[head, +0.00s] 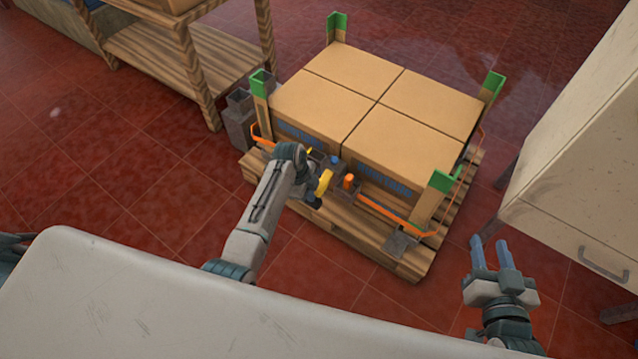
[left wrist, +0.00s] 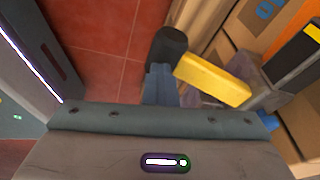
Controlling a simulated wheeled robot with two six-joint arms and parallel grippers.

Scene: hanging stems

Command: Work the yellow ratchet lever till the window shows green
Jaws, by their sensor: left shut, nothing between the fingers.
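The yellow ratchet lever (head: 324,183) sits at the near side of the strapped load, with a dark grip at its end. In the left wrist view the lever (left wrist: 212,82) runs from the dark grip (left wrist: 168,46) to a grey ratchet body (left wrist: 262,88). My left gripper (head: 303,190) is beside the lever, shut and empty. Its blue-grey fingertips (left wrist: 158,84) appear close to the dark grip; I cannot tell whether they touch. I cannot make out the window or its colour. My right gripper (head: 492,254) is open and empty, off the pallet's near right corner.
An orange strap (head: 385,212) runs around several cardboard boxes (head: 375,100) on a wooden pallet (head: 395,262), with green-topped corner posts. A short orange piece (head: 348,182) stands right of the lever. A cream cabinet (head: 575,150) is at right, a wooden shelf (head: 150,55) at upper left.

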